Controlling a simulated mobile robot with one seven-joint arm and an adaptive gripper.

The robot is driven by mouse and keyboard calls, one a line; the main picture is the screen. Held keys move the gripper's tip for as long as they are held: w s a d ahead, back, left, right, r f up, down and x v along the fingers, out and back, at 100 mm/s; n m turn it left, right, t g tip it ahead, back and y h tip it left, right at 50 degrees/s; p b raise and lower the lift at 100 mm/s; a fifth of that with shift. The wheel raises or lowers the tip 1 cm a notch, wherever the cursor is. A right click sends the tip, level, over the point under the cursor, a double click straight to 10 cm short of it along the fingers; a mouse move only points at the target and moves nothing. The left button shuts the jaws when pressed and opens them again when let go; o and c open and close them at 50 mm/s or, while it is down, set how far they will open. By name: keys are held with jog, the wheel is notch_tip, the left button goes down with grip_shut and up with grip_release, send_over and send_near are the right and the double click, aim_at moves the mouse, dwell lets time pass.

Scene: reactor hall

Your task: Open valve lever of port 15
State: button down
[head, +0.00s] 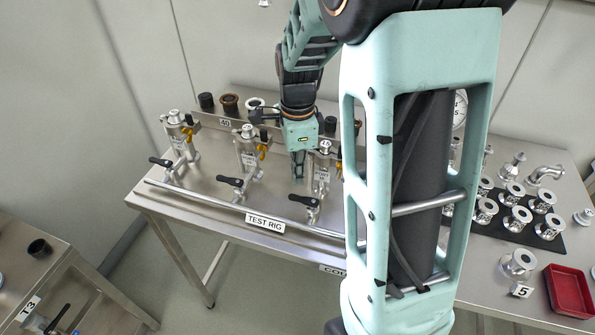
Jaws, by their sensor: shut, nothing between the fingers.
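The test rig table (205,208) carries a row of metal ports with black valve levers. I see a left lever (161,162), a middle lever (231,181) and a right lever (304,201). All three levers point to the left, towards the table's front side. The port tags are too small to read, so I cannot tell which is port 15. My gripper (298,172) is shut and empty. It points down between the middle port (249,150) and the right port (322,168). It appears apart from the levers. My arm hides the table further right.
A front rail (210,202) runs along the table edge. Black and brown rings (229,103) stand behind the ports. At right lie metal flanges on a black mat (490,235) and a red tray (569,291). Another table (85,285) stands at lower left.

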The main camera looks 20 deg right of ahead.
aim_at(292, 194)
jog(key=shift+a+f+b, duration=0.1)
jog(key=shift+f+b, duration=1.55)
jog(key=shift+f, duration=0.6)
jog(key=shift+s+a+r, duration=0.15)
jog(key=shift+s+a, duration=0.05)
jog(key=shift+a, duration=0.15)
jog(key=shift+s+a, duration=0.5)
jog(key=shift+a, duration=0.05)
jog(key=shift+s+a, duration=0.3)
jog(key=shift+s, duration=0.2)
jog(key=shift+s+a, duration=0.25)
jog(key=shift+s, duration=0.2)
jog(key=shift+s+a, duration=0.1)
jog(key=shift+s, duration=0.95)
jog(key=shift+s+d, duration=0.25)
jog(key=shift+s, duration=0.7)
jog(key=shift+w+a, duration=0.25)
jog(key=shift+w, duration=0.4)
notch_tip(292, 194, up, 7)
jog(key=p, duration=0.5)
jog(key=shift+p, duration=0.35)
